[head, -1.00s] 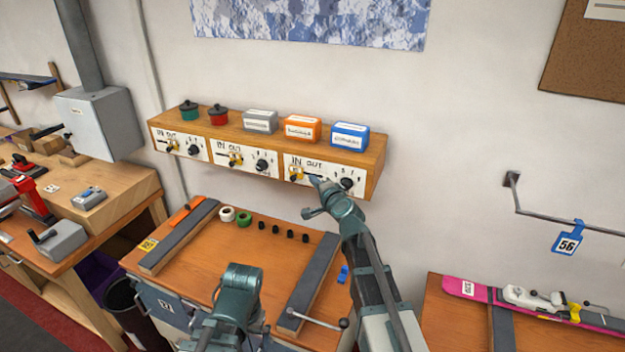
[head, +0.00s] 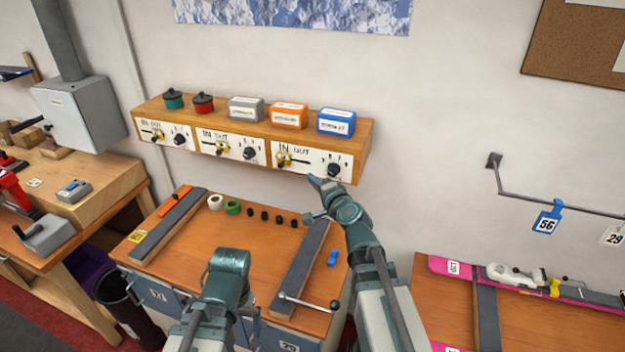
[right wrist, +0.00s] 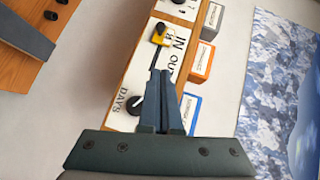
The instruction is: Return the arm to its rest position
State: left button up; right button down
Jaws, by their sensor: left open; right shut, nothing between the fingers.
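My right gripper (head: 315,181) is in front of the wall, just below the lower edge of the wooden control box (head: 365,150). Its blue fingers are shut with nothing between them. In the right wrist view the closed fingers (right wrist: 160,108) overlap the IN/OUT panel (right wrist: 130,80) and its dial. No contact can be made out. That panel's yellow slider (head: 283,160) is towards its left end. My left arm ends in a rounded teal part low over the bench; the left gripper (head: 232,285) is open, its fingers hard to make out.
Several small boxes and two pots (head: 203,102) stand on the control box. The bench (head: 230,260) below has grey rails, tape rolls and a clamp lever (head: 310,302). A wall hook with a blue 56 tag (head: 547,219) is at the right, above another bench with pink skis.

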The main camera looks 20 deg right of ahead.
jog(key=s+a+f+n+g+y+b, duration=0.3)
jog(key=s+a+f+n+g+b, duration=0.5)
jog(key=a+f, duration=0.9)
jog(key=s+d+f+n+g+h+b, duration=0.1)
jog(key=s+f+n+g+h, duration=0.2)
jog(key=s+f, duration=0.3)
jog(key=s+d+f+n+g+h+b, duration=0.2)
jog(key=s+f+n+g+h, duration=0.2)
jog(key=s, duration=0.9)
notch_tip(320, 180, down, 2)
jog(key=n+g, duration=0.1)
jog(key=n, duration=0.1)
jog(key=shift+d+n, duration=0.25)
jog(key=shift+n, duration=0.05)
jog(key=shift+s, duration=0.1)
